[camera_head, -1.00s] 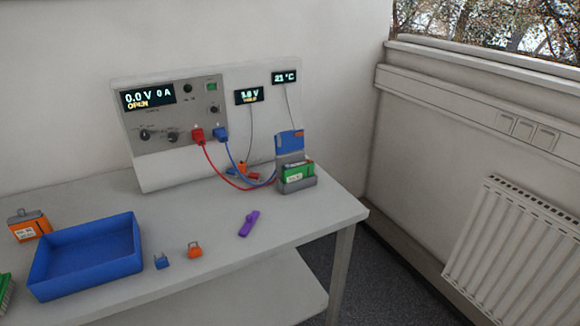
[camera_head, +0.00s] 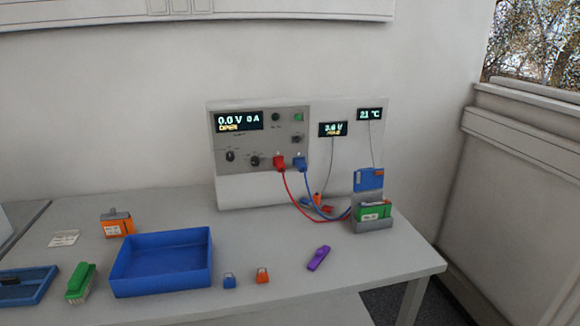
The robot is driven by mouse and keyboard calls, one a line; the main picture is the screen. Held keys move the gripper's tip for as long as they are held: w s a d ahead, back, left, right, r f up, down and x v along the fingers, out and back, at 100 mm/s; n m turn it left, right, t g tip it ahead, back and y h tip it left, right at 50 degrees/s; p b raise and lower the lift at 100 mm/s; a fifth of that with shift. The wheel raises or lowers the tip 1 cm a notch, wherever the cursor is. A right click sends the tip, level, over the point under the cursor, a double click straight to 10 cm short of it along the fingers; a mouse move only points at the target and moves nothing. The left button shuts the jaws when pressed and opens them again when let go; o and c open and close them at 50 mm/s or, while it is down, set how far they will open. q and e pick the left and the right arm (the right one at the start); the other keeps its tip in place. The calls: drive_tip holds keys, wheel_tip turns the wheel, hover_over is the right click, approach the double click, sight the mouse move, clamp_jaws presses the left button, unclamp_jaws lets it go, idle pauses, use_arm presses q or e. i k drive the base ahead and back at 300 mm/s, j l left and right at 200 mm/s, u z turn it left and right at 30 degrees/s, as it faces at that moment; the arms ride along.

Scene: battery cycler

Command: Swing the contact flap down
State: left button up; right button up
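The contact flap (camera_head: 369,179) is the blue piece at the top of the grey battery holder (camera_head: 374,226), at the right end of the table. It stands raised, above a green battery (camera_head: 373,211) that sits in the holder. A red lead and a blue lead run from the cycler panel (camera_head: 262,142) to the holder. The panel display reads 0.0 V, 0 A and OPEN. Neither of my grippers shows in the head view.
A purple tool (camera_head: 318,258) lies in front of the holder. A small blue clip (camera_head: 229,281) and an orange clip (camera_head: 262,275) lie beside the blue tray (camera_head: 161,284). The table's front right is clear.

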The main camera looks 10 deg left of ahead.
sight(364, 179)
drive_tip(key=i+l+u, duration=0.2)
drive_tip(key=u, duration=0.25)
drive_tip(key=i+l+u, duration=0.15)
drive_tip(key=l+u, duration=0.3)
drive_tip(key=i+l+u, duration=0.1)
drive_tip(key=l+u, duration=0.55)
drive_tip(key=u, duration=0.2)
drive_tip(key=l+u, duration=0.45)
